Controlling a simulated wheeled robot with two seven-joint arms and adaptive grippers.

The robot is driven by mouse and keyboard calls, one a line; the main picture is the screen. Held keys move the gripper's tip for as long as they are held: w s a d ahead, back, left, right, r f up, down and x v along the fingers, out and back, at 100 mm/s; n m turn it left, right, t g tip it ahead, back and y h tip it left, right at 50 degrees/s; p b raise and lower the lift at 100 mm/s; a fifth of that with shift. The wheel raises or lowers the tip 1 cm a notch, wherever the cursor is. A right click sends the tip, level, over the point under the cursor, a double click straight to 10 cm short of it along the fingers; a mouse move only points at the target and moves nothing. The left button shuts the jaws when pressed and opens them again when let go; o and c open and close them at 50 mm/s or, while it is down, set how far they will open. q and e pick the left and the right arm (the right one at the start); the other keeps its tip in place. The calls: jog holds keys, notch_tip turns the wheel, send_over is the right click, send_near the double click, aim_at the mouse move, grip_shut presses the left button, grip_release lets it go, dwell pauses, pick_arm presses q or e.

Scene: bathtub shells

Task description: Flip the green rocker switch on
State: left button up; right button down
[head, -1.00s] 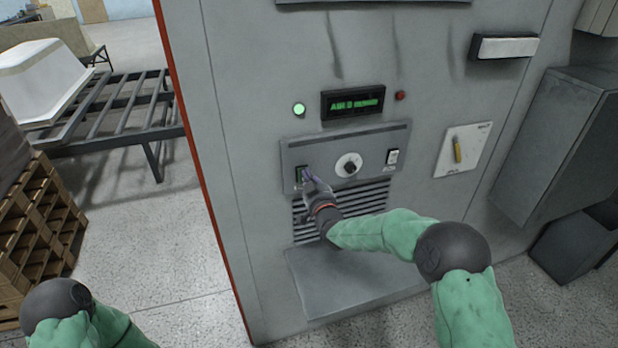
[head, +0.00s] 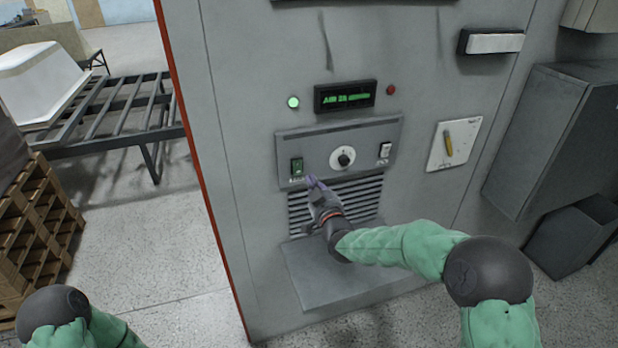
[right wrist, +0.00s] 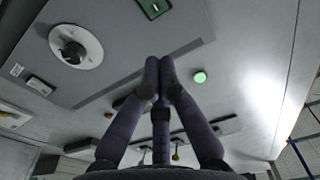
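The green rocker switch (head: 297,167) is on the left end of the control panel on the grey cabinet. In the right wrist view the switch (right wrist: 155,8) is at the top edge, with a small white mark on it. My right gripper (head: 312,181) is just below and right of the switch in the head view, apart from it. In the right wrist view its fingertips (right wrist: 159,78) are together with nothing between them. My left gripper is out of view; only part of my left arm shows at lower left.
The panel also has a round knob (head: 343,158) and a white switch (head: 385,151). Above are a lit green lamp (head: 293,102), a display (head: 345,96) and a red lamp (head: 391,89). Below are vent slats (head: 366,196) and a sloped grey ledge (head: 305,278). Pallets (head: 45,225) stand at left.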

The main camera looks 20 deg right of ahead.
jog(key=s, duration=0.4)
jog(key=shift+s+d+r, duration=0.1)
jog(key=shift+s+r, duration=0.15)
